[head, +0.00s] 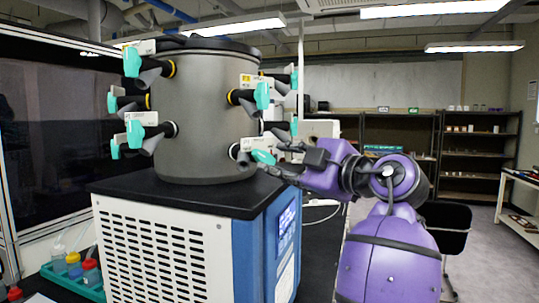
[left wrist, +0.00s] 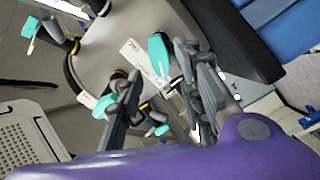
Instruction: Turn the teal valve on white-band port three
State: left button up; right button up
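The freeze dryer's grey drum (head: 205,120) carries ports with teal valves; upper ports have yellow bands, lower ones white bands. A teal valve (head: 263,157) on the lower right, white-band port is beside my left gripper (head: 284,163). I cannot read its port number. In the left wrist view, my left gripper (left wrist: 165,75) has its dark fingers spread, with a teal valve (left wrist: 158,53) and its white label (left wrist: 130,52) between or just beyond them. The valve looks close to the right finger; contact is unclear. My right gripper is not in view.
Another white-band valve (head: 135,133) is at lower left, and a yellow-band valve (head: 262,96) sits just above my gripper. The black top (head: 110,186) of the white-and-blue cabinet lies below. Coloured bottles (head: 90,270) stand at lower left. Shelves are far behind.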

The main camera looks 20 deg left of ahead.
aim_at(265, 157)
pick_arm(q)
jog(key=p+x, duration=0.1)
jog(key=x, duration=0.3)
jog(key=shift+r, duration=0.15)
jog(key=shift+w+a, duration=0.3)
jog(key=shift+a, duration=0.15)
jog(key=shift+c, duration=0.2)
grip_shut()
